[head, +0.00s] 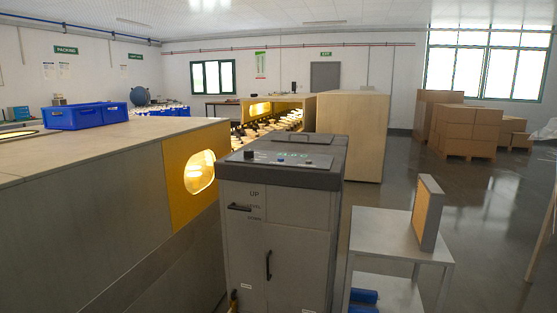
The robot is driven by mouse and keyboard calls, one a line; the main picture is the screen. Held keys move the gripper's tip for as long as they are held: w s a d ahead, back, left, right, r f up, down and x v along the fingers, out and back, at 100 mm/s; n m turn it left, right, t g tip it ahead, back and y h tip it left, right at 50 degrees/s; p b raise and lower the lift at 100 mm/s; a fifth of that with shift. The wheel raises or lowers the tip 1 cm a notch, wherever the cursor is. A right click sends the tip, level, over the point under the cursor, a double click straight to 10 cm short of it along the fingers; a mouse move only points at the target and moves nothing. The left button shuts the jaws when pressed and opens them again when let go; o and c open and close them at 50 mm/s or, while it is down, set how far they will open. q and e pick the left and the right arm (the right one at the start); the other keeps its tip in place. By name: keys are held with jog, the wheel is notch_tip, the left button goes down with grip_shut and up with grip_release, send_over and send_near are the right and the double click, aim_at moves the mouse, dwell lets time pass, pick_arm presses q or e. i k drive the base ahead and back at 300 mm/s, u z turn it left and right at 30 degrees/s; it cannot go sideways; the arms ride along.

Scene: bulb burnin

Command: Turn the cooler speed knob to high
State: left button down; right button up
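The cooler appears to be the grey cabinet (290,225) standing in the middle of the head view. Its dark sloped top carries a control panel with a small dark blue knob-like control (249,155) at the left. Small greenish marks or buttons (291,155) sit to its right. The knob's setting is too small to read. The front has a short black handle (239,207) beside lettering that includes "UP", and a vertical black door handle (268,265). Neither of my grippers is in view.
A long bench-like housing (90,200) with a yellow lit window panel (197,172) stands close on the left. A grey side table (405,235) at the right holds an upright framed filter-like panel (428,212). Stacked cartons (465,130) stand behind. Floor is open at the right.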

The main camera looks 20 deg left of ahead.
aim_at(247, 152)
jog(key=z, duration=1.1)
jog(key=i, duration=0.65)
jog(key=u, duration=2.9)
